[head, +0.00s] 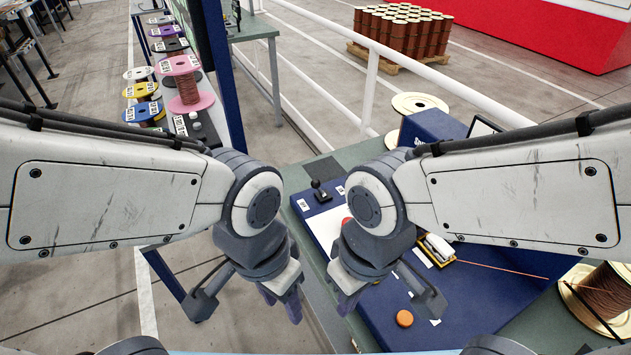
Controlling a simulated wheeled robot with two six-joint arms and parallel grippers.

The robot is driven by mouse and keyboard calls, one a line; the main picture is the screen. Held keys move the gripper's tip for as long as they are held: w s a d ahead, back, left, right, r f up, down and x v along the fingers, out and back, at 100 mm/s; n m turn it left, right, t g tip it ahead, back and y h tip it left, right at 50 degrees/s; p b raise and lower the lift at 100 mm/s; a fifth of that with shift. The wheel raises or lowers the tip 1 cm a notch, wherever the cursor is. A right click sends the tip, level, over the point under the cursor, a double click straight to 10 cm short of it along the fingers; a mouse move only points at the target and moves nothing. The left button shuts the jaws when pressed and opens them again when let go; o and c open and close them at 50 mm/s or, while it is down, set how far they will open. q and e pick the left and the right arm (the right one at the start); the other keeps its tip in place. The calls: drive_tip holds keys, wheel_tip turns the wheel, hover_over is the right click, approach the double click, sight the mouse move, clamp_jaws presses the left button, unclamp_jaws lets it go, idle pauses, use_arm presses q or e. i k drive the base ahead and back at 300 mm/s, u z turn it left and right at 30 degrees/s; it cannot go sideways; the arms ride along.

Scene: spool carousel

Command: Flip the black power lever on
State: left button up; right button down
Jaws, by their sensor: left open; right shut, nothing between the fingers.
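The black power lever (318,189) stands on the blue panel (375,310) near its far left corner. It has a small round knob and a dark base, with small white labels beside it. Whether it is on or off is too small to tell. My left gripper (281,301) points down, open and empty, at the left edge of the bench and nearer to me than the lever. My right gripper (345,303) points down over the panel, shut and empty. Both are apart from the lever. My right wrist hides part of the panel.
An orange button (404,318) and a white-and-yellow device (437,247) with a copper wire are on the panel. A red button (346,221) is partly hidden. A wire spool (606,290) stands right. A rack of colored spools (180,84) and a white railing (372,68) lie beyond.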

sight(316, 184)
drive_tip(key=k, duration=1.35)
drive_tip(key=u, duration=0.6)
drive_tip(key=i, duration=1.6)
drive_tip(key=z, duration=0.35)
